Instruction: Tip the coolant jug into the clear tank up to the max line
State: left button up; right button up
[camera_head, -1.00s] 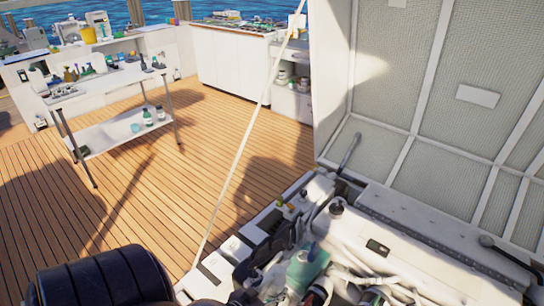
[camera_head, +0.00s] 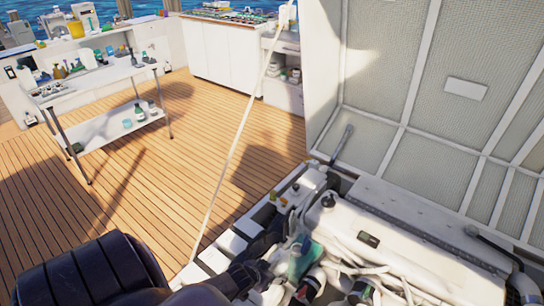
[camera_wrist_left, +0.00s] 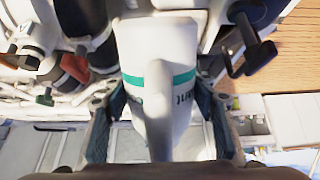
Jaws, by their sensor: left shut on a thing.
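My left gripper (camera_wrist_left: 160,92) is shut on the coolant jug (camera_wrist_left: 188,120), a white jug with a teal band and dark lettering. One dark finger is on each side of the jug in the left wrist view, and the jug's handle faces the camera. In the head view my left gripper (camera_head: 256,276) is low in the engine bay, partly lost among dark parts. A translucent teal-tinted container (camera_head: 302,260), seemingly the clear tank, is just right of it. Its max line and liquid level are too small to read. The jug's mouth is hidden. My right gripper is not in view.
The raised engine hatch (camera_head: 465,88) stands open at the right. White pipes and engine covers (camera_head: 415,243) crowd the area right of the tank. A thin pole (camera_head: 236,150) slants up at the left. A bench (camera_head: 98,86) with bottles stands farther off on clear wooden deck (camera_head: 200,125).

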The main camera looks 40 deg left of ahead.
pick_arm(q)
jog(key=shift+g, duration=0.5)
jog(key=shift+w+a+r+b, duration=0.15)
jog(key=shift+w+b, duration=0.2)
jog(key=shift+w, duration=0.75)
jog(key=shift+w+a+r+b, duration=0.1)
jog(key=shift+w+b, duration=0.2)
jog(key=shift+w, duration=0.75)
jog(key=shift+w+r+p, duration=0.15)
jog(key=shift+r+p, duration=0.2)
jog(key=shift+p, duration=0.05)
jog(key=shift+r+g+p, duration=0.35)
jog(key=shift+g+p, duration=0.3)
jog(key=shift+g, duration=0.65)
dwell(2.7)
